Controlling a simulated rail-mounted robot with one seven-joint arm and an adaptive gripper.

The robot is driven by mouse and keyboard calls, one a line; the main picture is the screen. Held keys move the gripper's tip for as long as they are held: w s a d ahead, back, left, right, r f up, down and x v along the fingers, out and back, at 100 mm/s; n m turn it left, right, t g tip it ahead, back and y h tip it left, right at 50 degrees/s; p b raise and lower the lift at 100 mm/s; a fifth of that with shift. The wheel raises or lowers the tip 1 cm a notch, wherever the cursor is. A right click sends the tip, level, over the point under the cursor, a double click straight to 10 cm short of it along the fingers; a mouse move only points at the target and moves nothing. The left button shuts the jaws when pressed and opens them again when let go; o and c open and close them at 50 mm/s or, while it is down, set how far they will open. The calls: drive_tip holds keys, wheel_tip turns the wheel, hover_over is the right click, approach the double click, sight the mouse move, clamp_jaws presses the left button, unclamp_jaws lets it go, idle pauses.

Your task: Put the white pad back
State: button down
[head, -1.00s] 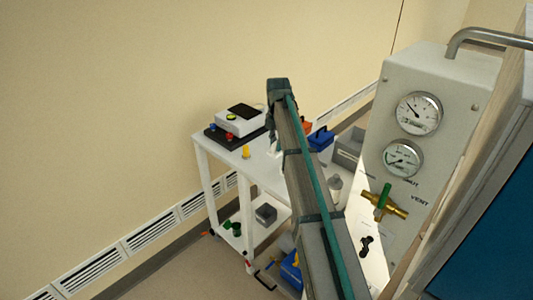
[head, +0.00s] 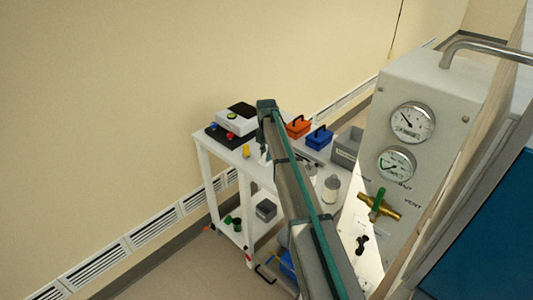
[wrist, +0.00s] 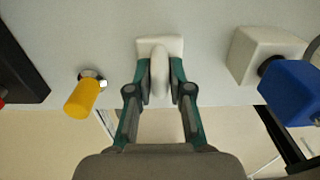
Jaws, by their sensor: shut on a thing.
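The white pad (wrist: 172,44) is a small pale block with a raised rounded grip. In the wrist view it is at the top middle, over the white cart top (wrist: 205,20). My gripper (wrist: 160,80) is shut on the raised grip, one teal finger on each side. I cannot tell whether the pad touches the cart top or hangs just above it. In the head view, my arm hides most of the gripper, and a small white part (head: 263,153) shows beside the arm's end above the cart.
Orange (head: 298,127) and blue (head: 319,138) boxes stand behind my arm. A gauge panel (head: 440,90) is at right.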

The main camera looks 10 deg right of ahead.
drive_tip(key=shift+f, duration=0.2)
drive_tip(key=c, duration=1.1)
unclamp_jaws()
drive_tip(key=shift+o, duration=0.2)
drive_tip(key=shift+r, duration=0.1)
drive_tip(key=shift+r, duration=0.1)
wheel_tip(320, 180, up, 12)
drive_tip(key=b, duration=0.3)
